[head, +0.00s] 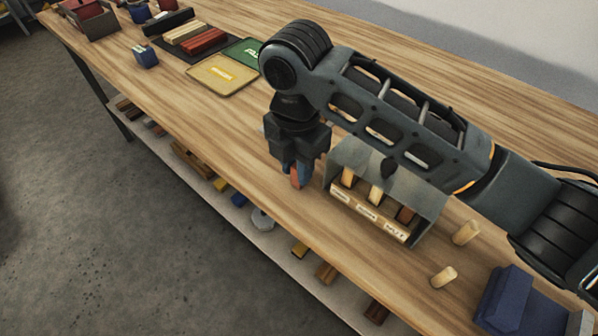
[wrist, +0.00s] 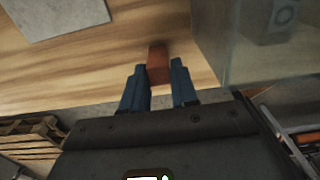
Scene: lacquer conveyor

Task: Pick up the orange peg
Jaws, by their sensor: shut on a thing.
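The orange peg (head: 296,178) is between the fingers of my gripper (head: 296,168), left of the grey sorting box in the head view. In the wrist view the peg (wrist: 158,64) shows as a reddish-orange block between the two blue fingers of my gripper (wrist: 160,84). The gripper is shut on it and points down at the wooden table (wrist: 60,75). I cannot tell whether the peg's lower end touches the table.
A grey box (head: 425,205) with labelled compartments holding pegs stands just right of the gripper. Yellow (head: 222,75) and green mats (head: 246,52) lie left. The table's front edge is close.

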